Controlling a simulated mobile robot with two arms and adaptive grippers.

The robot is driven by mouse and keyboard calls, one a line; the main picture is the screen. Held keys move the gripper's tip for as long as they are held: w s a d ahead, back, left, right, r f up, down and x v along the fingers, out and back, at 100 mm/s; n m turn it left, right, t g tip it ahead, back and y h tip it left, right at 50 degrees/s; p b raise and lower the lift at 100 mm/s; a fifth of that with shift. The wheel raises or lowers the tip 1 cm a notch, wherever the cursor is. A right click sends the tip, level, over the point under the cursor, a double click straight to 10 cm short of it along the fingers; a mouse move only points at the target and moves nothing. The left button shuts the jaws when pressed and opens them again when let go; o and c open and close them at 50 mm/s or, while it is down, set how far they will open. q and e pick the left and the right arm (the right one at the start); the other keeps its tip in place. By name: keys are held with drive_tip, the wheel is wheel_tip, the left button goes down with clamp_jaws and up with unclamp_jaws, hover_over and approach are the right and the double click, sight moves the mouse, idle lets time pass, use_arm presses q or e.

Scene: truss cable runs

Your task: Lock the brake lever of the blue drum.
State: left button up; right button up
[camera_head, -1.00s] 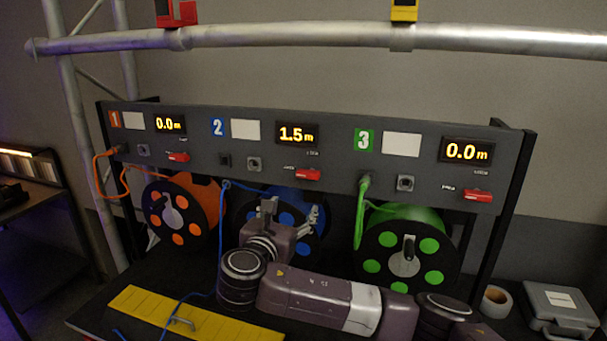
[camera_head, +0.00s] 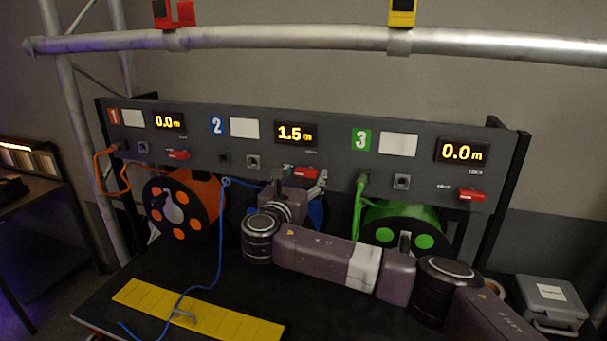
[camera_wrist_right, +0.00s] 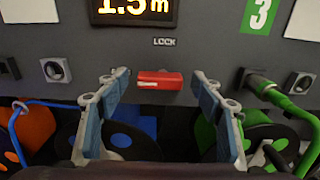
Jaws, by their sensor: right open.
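The brake lever of the blue drum (camera_head: 305,173) is a short red bar on the panel below the 1.5m display. In the right wrist view the lever (camera_wrist_right: 160,80) lies level under the word LOCK. My right gripper (camera_head: 299,180) is open in front of the panel. In its wrist view its two fingers stand left and right of the lever, with gaps on both sides; contact does not show. The blue drum (camera_head: 317,213) is mostly hidden behind my right arm and gripper. My left gripper is not in view.
An orange drum (camera_head: 181,206) and a green drum (camera_head: 424,221) flank the blue one, each under its own red lever. A blue cable (camera_head: 221,235) hangs down to a yellow strip (camera_head: 240,323) on the black table. A green plug (camera_wrist_right: 262,84) sits right of the gripper.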

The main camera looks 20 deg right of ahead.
drive_tip(key=shift+c, duration=0.7)
drive_tip(key=c, duration=1)
drive_tip(key=shift+f, duration=0.1)
drive_tip(key=m+b, duration=0.3)
drive_tip(key=shift+f, duration=0.2)
drive_tip(key=m+b, duration=0.5)
drive_tip(key=m, duration=0.1)
drive_tip(key=shift+s+d+m, duration=0.1)
drive_tip(key=shift+d+m, duration=0.05)
drive_tip(key=shift+m, duration=0.15)
drive_tip(key=m+b, duration=0.3)
drive_tip(key=m, duration=0.1)
drive_tip(key=shift+d+b, duration=0.1)
drive_tip(key=shift+b, duration=0.25)
drive_tip(key=shift+s+m+b, duration=0.1)
drive_tip(key=shift+m+b, duration=1.2)
drive_tip(key=shift+m, duration=0.8)
drive_tip(key=shift+d, duration=0.1)
